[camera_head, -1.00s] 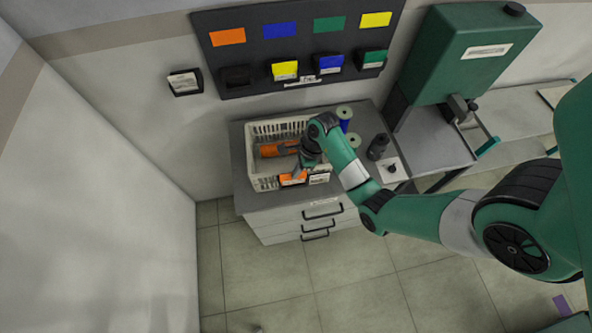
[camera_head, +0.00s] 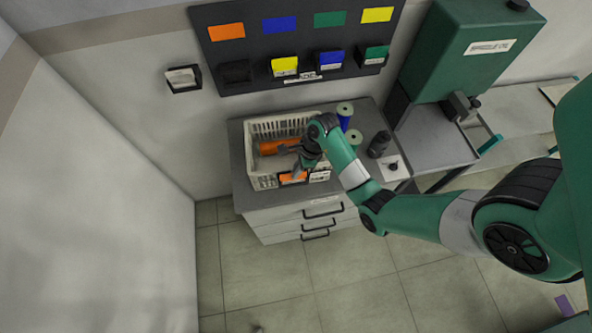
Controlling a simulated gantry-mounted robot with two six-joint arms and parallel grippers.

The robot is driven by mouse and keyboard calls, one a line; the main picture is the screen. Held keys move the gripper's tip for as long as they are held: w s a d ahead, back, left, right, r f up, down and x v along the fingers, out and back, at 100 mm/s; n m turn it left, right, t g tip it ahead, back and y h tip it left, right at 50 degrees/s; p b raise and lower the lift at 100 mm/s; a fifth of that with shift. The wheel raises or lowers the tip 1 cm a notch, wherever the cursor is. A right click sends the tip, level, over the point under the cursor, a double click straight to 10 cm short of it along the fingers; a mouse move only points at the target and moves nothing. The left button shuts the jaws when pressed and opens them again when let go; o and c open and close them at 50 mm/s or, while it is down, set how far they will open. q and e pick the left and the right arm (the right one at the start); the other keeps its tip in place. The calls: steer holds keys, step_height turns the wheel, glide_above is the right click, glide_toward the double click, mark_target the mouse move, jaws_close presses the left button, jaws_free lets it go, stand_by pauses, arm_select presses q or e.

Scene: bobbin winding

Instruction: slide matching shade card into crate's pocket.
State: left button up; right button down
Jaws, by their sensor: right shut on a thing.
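The white crate (camera_head: 262,184) stands on the grey cabinet top and holds orange bobbins (camera_head: 270,147). An orange shade card (camera_head: 291,178) is at the crate's front wall, at the dark-edged pocket there. My right gripper (camera_head: 298,172) reaches over the crate from the right, pointing down at the card, and is shut on its upper part. How deep the card sits in the pocket is too small to tell. My left gripper is not in view.
A dark wall board (camera_head: 300,42) has colour patches above card holders; the holder (camera_head: 236,72) under the orange patch looks empty. Thread spools (camera_head: 345,112) and a black bottle (camera_head: 378,145) stand right of the crate. A green machine (camera_head: 468,50) is farther right.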

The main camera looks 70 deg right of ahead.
stand_by(0.3)
steer(key=c, duration=0.9)
jaws_free()
steer(key=shift+c, duration=0.2)
steer(key=p+v, duration=0.1)
steer(key=v, duration=0.3)
steer(key=shift+r, duration=0.45)
steer(key=p+v, duration=0.6)
steer(key=shift+s+r, duration=0.2)
steer(key=shift+r, duration=0.15)
steer(key=shift+d, duration=0.1)
